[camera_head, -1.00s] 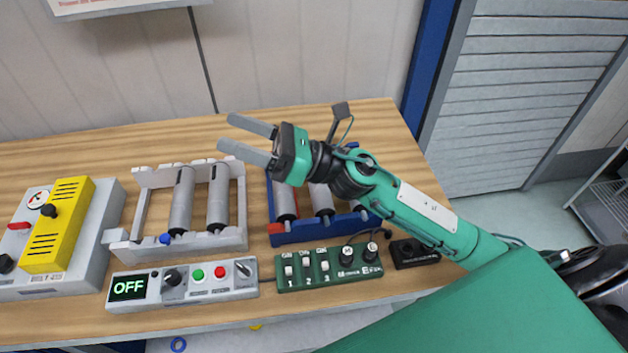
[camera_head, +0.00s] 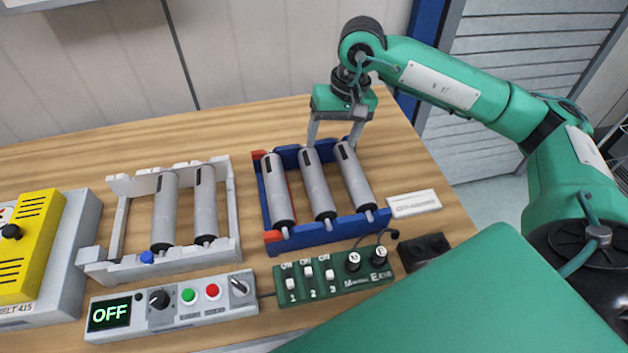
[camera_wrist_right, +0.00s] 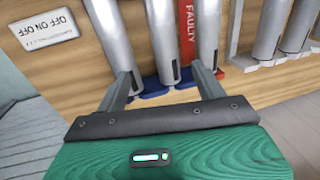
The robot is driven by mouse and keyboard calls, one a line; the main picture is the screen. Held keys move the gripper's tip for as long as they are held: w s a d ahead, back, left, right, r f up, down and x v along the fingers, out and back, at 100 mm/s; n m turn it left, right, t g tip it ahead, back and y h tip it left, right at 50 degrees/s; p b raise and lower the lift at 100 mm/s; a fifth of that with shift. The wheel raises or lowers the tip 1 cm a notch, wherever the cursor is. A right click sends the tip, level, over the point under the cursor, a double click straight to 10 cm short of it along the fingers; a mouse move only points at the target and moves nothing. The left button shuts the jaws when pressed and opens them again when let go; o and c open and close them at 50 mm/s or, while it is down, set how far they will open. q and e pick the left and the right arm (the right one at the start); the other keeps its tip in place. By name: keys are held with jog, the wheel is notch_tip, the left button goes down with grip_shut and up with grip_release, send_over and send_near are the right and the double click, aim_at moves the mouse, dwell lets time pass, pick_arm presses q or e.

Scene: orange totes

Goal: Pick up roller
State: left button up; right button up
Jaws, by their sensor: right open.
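Three grey rollers stand side by side in a blue rack: a left one (camera_head: 279,190), a middle one (camera_head: 318,185) and a right one (camera_head: 354,176). The blue rack (camera_head: 330,232) has red pieces at its left side. My right gripper (camera_head: 334,144) points down at the rack's far edge, its fingers apart around the far ends of the middle and right rollers. My left gripper is out of view.
A white rack (camera_head: 190,262) with two more rollers stands to the left. A grey control box (camera_head: 175,305) reading OFF and a green switch box (camera_head: 332,277) lie in front. A yellow-topped unit (camera_head: 28,245) is at far left.

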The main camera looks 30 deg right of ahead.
aim_at(317, 176)
jog(key=f, duration=0.2)
jog(key=a+f+p, duration=0.1)
jog(key=f, duration=0.4)
jog(key=shift+w+a+f+p, duration=0.15)
jog(key=shift+a+f+p, duration=0.15)
jog(key=f, duration=0.1)
jog(key=a+f+p, duration=0.1)
jog(key=f, duration=0.1)
jog(key=f+p, duration=0.1)
jog(key=shift+w+a+f, duration=0.1)
jog(key=shift+a+f, duration=0.1)
jog(key=shift+a, duration=0.15)
jog(key=shift+f, duration=0.35)
jog(key=c, duration=1.3)
jog(key=shift+c, duration=0.2)
jog(key=shift+r, duration=0.1)
jog(key=shift+w+r, duration=0.1)
jog(key=shift+r, duration=0.55)
notch_tip(317, 176, up, 19)
jog(key=b, duration=0.4)
jog(key=shift+f, duration=0.15)
